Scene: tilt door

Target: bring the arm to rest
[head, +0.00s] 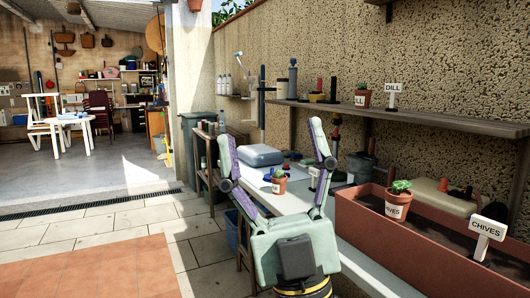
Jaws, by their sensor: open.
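My gripper (273,160) is in the head view at the lower middle, with its two green and purple fingers spread wide apart. Nothing is held between them. It is raised in front of a white workbench (352,262). A small potted plant (279,185) shows between the fingers, behind them on the bench. My gripper's palm covers part of the bench's near end. Whether the fingers touch anything behind them cannot be told from this one view.
A long terracotta planter (435,250) with a potted plant (397,205) and a CHIVES sign (487,232) stands at the right. A wall shelf (420,121) runs above it. Tiled floor (110,228) at the left is clear, leading to an open garage.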

